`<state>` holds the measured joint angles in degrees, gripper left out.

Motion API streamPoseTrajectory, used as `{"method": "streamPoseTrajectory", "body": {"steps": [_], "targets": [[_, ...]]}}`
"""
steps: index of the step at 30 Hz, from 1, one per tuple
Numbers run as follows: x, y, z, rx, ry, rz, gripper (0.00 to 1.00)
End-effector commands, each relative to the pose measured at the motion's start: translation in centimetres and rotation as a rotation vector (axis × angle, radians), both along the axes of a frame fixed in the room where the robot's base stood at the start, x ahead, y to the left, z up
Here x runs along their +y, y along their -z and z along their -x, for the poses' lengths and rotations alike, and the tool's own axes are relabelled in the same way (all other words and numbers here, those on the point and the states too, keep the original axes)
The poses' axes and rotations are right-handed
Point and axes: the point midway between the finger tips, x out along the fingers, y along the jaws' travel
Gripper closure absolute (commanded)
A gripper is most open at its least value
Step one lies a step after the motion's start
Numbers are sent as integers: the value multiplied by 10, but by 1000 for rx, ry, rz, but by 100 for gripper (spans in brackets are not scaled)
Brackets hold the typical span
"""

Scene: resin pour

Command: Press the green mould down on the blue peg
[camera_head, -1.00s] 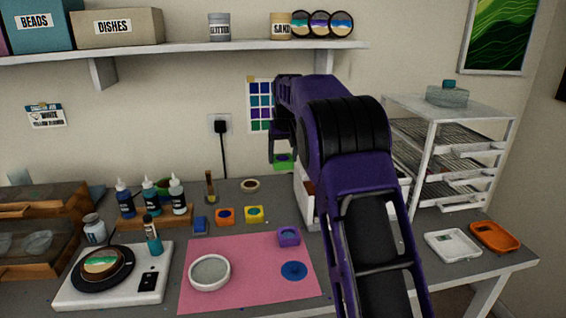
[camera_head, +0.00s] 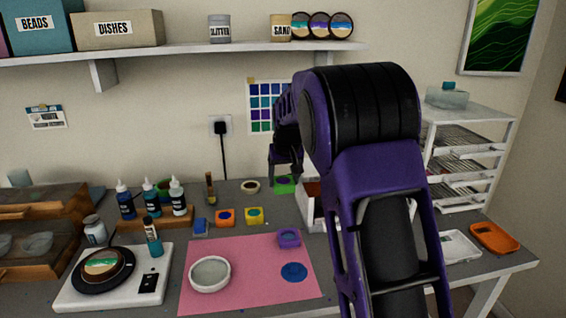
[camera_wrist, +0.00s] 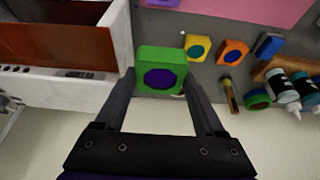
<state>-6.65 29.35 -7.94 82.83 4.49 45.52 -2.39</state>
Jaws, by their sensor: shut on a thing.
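The green mould (camera_head: 284,186) is a small square block with a dark purple round centre. It is between the fingers of my gripper (camera_head: 286,165), low at the back of the counter. In the wrist view the green mould (camera_wrist: 142,57) sits at the tips of my gripper's fingers (camera_wrist: 162,85). I cannot tell whether it touches the counter. No blue peg can be made out for certain. A small blue block (camera_head: 201,226) stands left of the orange mould, apart from my gripper, and also shows in the wrist view (camera_wrist: 269,45). What is under the green mould is hidden.
A white-walled box (camera_head: 304,207) stands close beside the green mould; it also shows in the wrist view (camera_wrist: 92,88). Orange (camera_head: 225,217), yellow (camera_head: 254,215) and purple (camera_head: 289,238) moulds stand nearby. A pink mat (camera_head: 245,292) lies in front with a white dish (camera_head: 210,274).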

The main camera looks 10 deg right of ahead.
Motion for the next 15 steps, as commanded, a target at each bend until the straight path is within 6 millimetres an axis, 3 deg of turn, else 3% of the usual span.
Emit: {"method": "streamPoseTrajectory", "body": {"steps": [9, 15], "targets": [[2, 37, 91, 0, 2, -2, 78], [2, 57, 141, 0, 4, -7, 78]]}}
